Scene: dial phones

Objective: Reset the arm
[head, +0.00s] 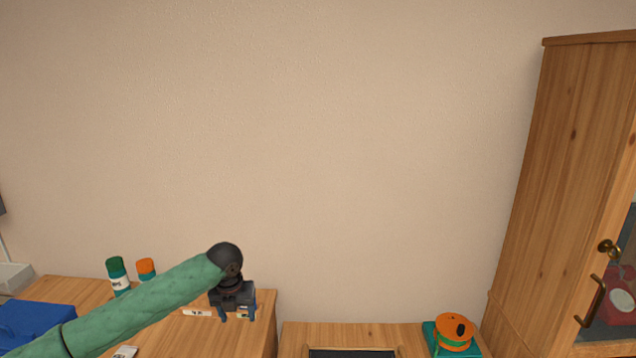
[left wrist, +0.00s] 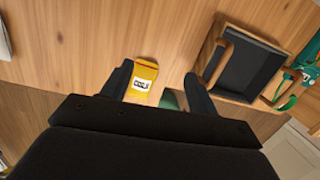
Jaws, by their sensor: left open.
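My left arm, in a green sleeve, comes in from the left in the head view. Its black gripper (head: 238,316) hangs above the right end of the left wooden desk (head: 262,330), fingers pointing down. In the left wrist view the two fingers (left wrist: 158,70) are spread apart. A yellow box with a white label (left wrist: 143,84) shows between them, and a small green thing (left wrist: 172,101) lies beside it. I cannot tell how far below the fingers the box is; nothing appears gripped. My right gripper is not in view.
Green-capped (head: 117,275) and orange-capped (head: 146,268) containers and a blue object (head: 38,322) are on the left desk. An orange spool-like thing (head: 454,330) stands at right. A tall wooden cabinet (head: 567,180) holds a red phone (head: 622,296). The left wrist view shows a dark tray (left wrist: 245,65).

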